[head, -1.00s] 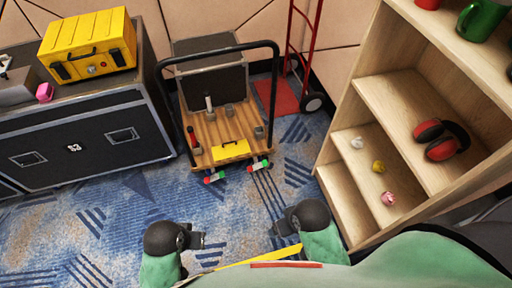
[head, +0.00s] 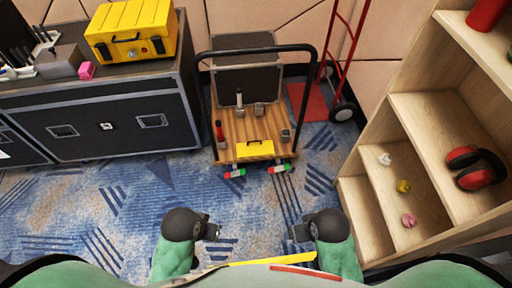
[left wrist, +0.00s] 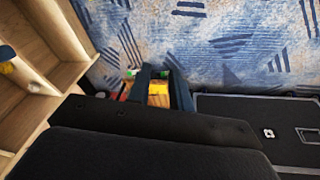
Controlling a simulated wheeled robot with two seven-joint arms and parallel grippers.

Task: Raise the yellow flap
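The yellow flap (head: 255,149) lies flat at the near edge of a wooden platform cart (head: 236,124), with a small dark handle on top. In the left wrist view the yellow flap (left wrist: 158,90) shows far off between my fingers. My left gripper (head: 213,232) is low in the head view, well short of the cart; in the left wrist view its two fingers (left wrist: 160,85) stand apart with nothing between them. My right gripper (head: 298,234) is also low and away from the cart; its finger gap is too small to tell.
A black case (head: 108,122) with a yellow toolbox (head: 133,32) stands left of the cart. A wooden shelf (head: 424,118) with red earmuffs (head: 475,167) stands at the right. A red hand truck (head: 345,50) is behind. Blue carpet (head: 135,205) is clear before the cart.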

